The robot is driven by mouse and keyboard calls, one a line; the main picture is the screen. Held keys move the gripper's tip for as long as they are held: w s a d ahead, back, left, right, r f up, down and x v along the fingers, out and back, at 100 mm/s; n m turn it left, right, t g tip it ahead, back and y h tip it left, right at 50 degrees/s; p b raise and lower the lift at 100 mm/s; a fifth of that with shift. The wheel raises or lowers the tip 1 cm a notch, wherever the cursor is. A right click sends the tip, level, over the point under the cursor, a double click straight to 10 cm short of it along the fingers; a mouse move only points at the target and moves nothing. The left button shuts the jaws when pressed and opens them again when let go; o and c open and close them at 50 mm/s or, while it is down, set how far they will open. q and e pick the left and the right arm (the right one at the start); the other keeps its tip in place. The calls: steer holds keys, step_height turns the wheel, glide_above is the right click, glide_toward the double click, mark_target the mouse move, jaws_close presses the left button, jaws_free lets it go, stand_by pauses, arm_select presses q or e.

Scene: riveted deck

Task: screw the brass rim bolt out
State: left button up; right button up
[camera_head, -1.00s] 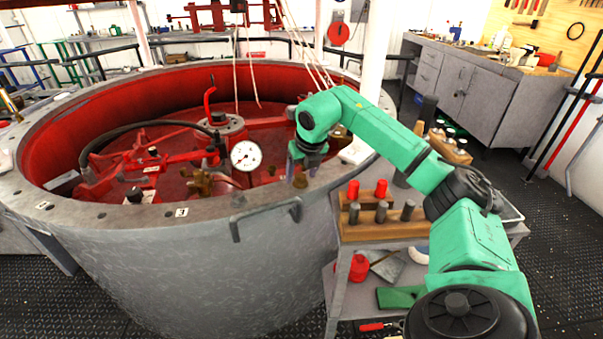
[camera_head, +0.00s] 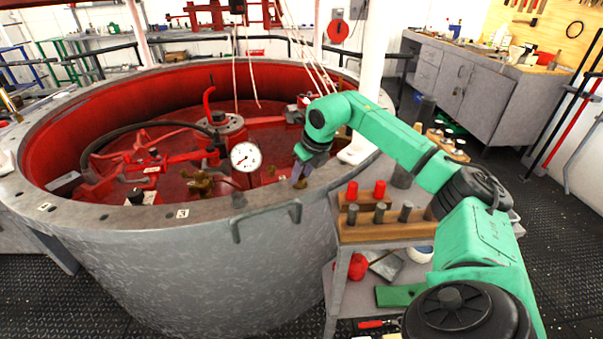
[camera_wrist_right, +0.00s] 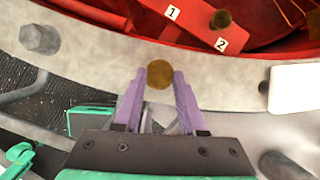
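The brass rim bolt (camera_wrist_right: 160,74) shows as a round brown head on the grey tank rim in the right wrist view. In the head view a little of the bolt (camera_head: 302,184) shows beside my fingertips. My right gripper (camera_head: 297,182) reaches down to the rim, somewhat tilted. In the right wrist view its purple fingers (camera_wrist_right: 160,80) stand one on each side of the bolt head, with no clear gap between. Finger contact low on the bolt is hidden. My left gripper is not in view.
The grey rim (camera_head: 110,217) surrounds a red tank interior with a dial gauge (camera_head: 245,156). A grey hex bolt (camera_wrist_right: 40,39) and a white block (camera_wrist_right: 293,90) sit on the rim. A wooden rack (camera_head: 385,230) stands on a cart beside the tank.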

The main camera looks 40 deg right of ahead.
steer(key=o, duration=0.3)
steer(key=p+v, duration=0.1)
steer(key=v, duration=1.3)
steer(key=shift+r, duration=0.25)
